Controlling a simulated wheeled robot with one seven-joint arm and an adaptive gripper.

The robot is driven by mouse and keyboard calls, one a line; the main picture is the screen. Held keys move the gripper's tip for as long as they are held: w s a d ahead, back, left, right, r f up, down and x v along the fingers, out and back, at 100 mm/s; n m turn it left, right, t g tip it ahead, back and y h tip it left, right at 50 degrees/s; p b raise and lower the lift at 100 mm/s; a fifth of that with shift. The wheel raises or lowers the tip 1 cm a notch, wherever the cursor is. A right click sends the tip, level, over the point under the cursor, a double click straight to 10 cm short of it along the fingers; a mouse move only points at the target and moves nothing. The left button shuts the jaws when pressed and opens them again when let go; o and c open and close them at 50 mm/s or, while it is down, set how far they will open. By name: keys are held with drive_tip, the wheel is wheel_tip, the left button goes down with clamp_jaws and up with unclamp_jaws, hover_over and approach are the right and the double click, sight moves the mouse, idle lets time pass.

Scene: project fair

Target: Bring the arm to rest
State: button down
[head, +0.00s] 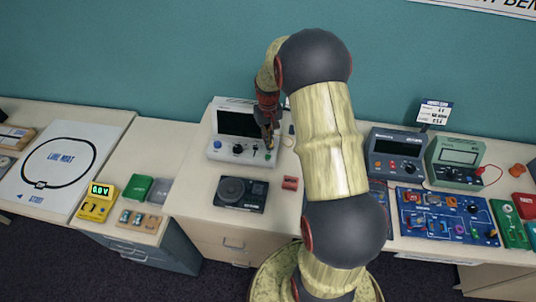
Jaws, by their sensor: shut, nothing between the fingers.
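My arm rises from the lower middle of the head view and bends over at the top, above the bench. My gripper (268,138) points down at the right front of a white instrument (229,152) with a dark screen and several knobs. The fingers are shut and hold nothing. They are close to the instrument's front panel; I cannot tell whether they touch it. My arm hides part of the bench and whatever lies behind it.
A black device with a round dial (240,194) and red cylinders (290,183) lie in front. A yellow meter (98,203) is left. Two bench meters (394,150) (456,157) and a blue circuit board (445,217) are right. A teal wall stands behind.

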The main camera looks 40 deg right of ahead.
drive_tip(key=shift+r+p, duration=0.35)
drive_tip(key=shift+r, duration=0.5)
drive_tip(key=s+a+r+n+t+b, duration=0.1)
drive_tip(key=s+a+r+t+b, duration=0.1)
drive_tip(key=s+a+r+b, duration=0.4)
drive_tip(key=s+a+r+n+t+b, duration=0.2)
drive_tip(key=s+a+r+b, duration=0.4)
drive_tip(key=s+a, duration=1)
drive_tip(key=a+r+t, duration=0.1)
drive_tip(key=a+r, duration=0.2)
drive_tip(key=shift+s+a+n+t, duration=0.15)
drive_tip(key=shift+s+n+t, duration=0.15)
drive_tip(key=shift+s, duration=0.05)
